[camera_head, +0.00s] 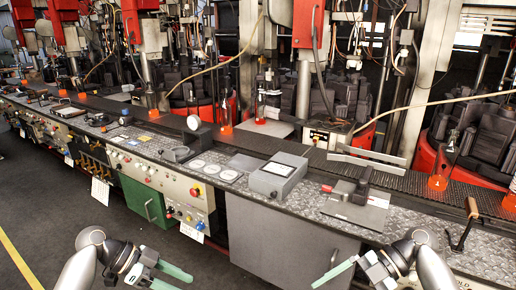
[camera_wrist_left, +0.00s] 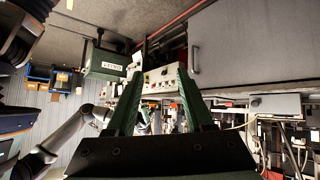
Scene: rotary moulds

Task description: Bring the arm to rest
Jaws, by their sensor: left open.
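My left gripper (camera_head: 172,278) is at the bottom of the head view, in front of the machine bench. Its green fingers point to the right and stand apart with nothing between them. The left wrist view shows the two green fingers (camera_wrist_left: 159,78) spread, with the gap empty. My right gripper (camera_head: 345,274) is at the bottom right of the head view, pointing left. One green finger shows clearly; the other is partly cut off or hidden, so its opening is unclear. I see nothing held in it. Both grippers are apart from the bench.
A long bench (camera_head: 230,165) with a metal top crosses the view. It carries a grey box (camera_head: 277,176), a flat plate with a handle (camera_head: 355,203) and a wooden-handled crank (camera_head: 466,222). A control panel (camera_head: 165,180) faces the front. Dark floor (camera_head: 60,215) is clear at the left.

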